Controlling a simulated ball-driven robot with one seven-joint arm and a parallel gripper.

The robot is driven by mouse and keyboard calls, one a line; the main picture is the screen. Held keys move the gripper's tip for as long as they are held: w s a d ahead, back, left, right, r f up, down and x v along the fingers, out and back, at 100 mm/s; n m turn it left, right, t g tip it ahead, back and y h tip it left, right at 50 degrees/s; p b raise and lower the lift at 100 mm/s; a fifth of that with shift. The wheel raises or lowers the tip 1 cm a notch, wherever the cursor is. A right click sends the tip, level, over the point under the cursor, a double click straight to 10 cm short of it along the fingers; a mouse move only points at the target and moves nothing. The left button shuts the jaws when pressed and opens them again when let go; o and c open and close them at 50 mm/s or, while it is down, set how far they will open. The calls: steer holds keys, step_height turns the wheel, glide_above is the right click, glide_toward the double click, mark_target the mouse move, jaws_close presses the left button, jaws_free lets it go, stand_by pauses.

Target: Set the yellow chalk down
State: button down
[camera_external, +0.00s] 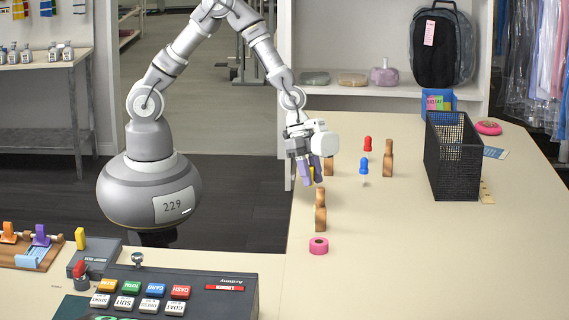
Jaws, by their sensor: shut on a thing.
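My gripper (311,179), with purple fingertips, points down above the left edge of the long counter (430,240). It is shut on the yellow chalk (312,171). Only a small yellow patch of the chalk shows between and beside the fingers. I cannot tell how far its lower end is from the counter top.
A brown wooden piece (320,211) stands just below my gripper, with a pink roll (318,246) in front. Another brown piece (388,159) and red (367,144) and blue (364,166) pieces are to the right. A black mesh basket (467,185) stands beyond. The counter's front right is clear.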

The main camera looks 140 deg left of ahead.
steer(key=w+d+r, duration=0.2)
steer(key=w, duration=1.1)
steer(key=w+d+r, duration=0.2)
steer(key=w, duration=1.1)
steer(key=f+b, duration=0.1)
steer(key=f, duration=0.3)
steer(key=f+b, duration=0.1)
steer(key=f, duration=0.3)
steer(key=shift+s+f, duration=0.2)
steer(key=shift+f, duration=0.2)
steer(key=shift+f, duration=0.15)
steer(key=c, duration=0.9)
jaws_free()
